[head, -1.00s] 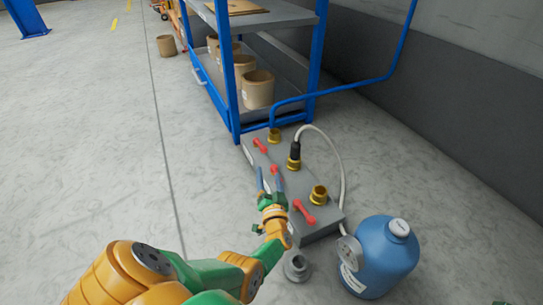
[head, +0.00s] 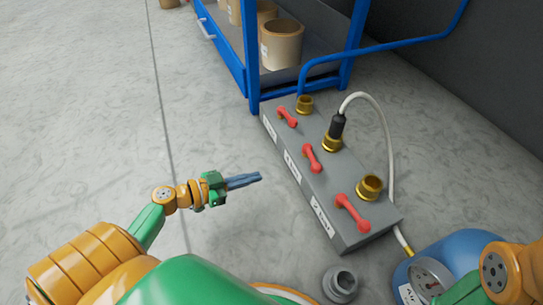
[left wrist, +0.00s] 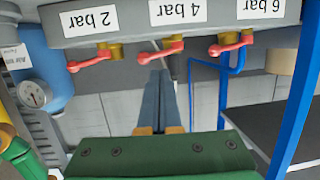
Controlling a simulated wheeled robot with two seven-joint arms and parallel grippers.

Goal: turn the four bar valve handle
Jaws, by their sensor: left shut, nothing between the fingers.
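The 4 bar valve handle (head: 312,158) is the middle of three red handles on a grey manifold block (head: 352,236). In the left wrist view, the picture is upside down, and the handle (left wrist: 160,57) shows beside its "4 bar" label (left wrist: 178,12). My left gripper (head: 258,177) is shut and empty, left of the block and apart from the handle in the head view. In the left wrist view its blue fingers (left wrist: 161,76) point toward the middle handle; I cannot tell the exact gap. My right gripper is out of view.
The 2 bar handle (head: 352,212) and 6 bar handle (head: 287,117) flank it. A black connector (head: 337,126) with a white hose (head: 385,130) rises behind. A blue bottle (head: 465,248) stands at lower right, a blue rack (head: 252,60) behind. Floor at left is clear.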

